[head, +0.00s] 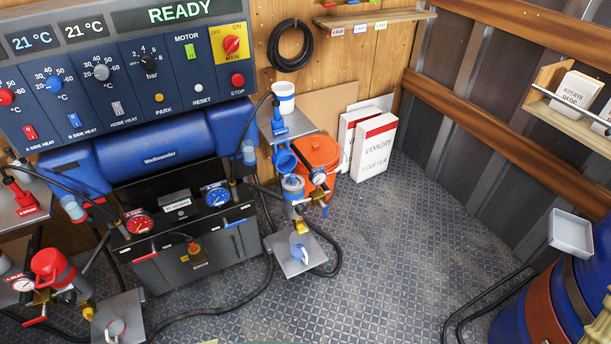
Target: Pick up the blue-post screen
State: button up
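A small pale blue and white piece (299,252) lies on the grey tray (284,264) under the blue-side valve, near the middle of the head view. It may be the blue-post screen, but it is too small to tell its mesh or post. Above it stands the blue-side strainer body (293,187), with a blue round open part (284,158) just above.
An orange bucket (318,153) and white-red boxes (374,147) stand behind the blue-side valve. Black hoses (225,312) cross the floor. A blue drum (570,295) stands at lower right. The chequered floor (405,235) between is clear.

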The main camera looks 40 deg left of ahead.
aim_at(293, 182)
jog(key=i, duration=0.8)
jog(key=z, duration=0.7)
jog(key=k, duration=1.25)
jog(key=u, duration=1.5)
jog(key=i, duration=0.25)
jog(key=u, duration=0.2)
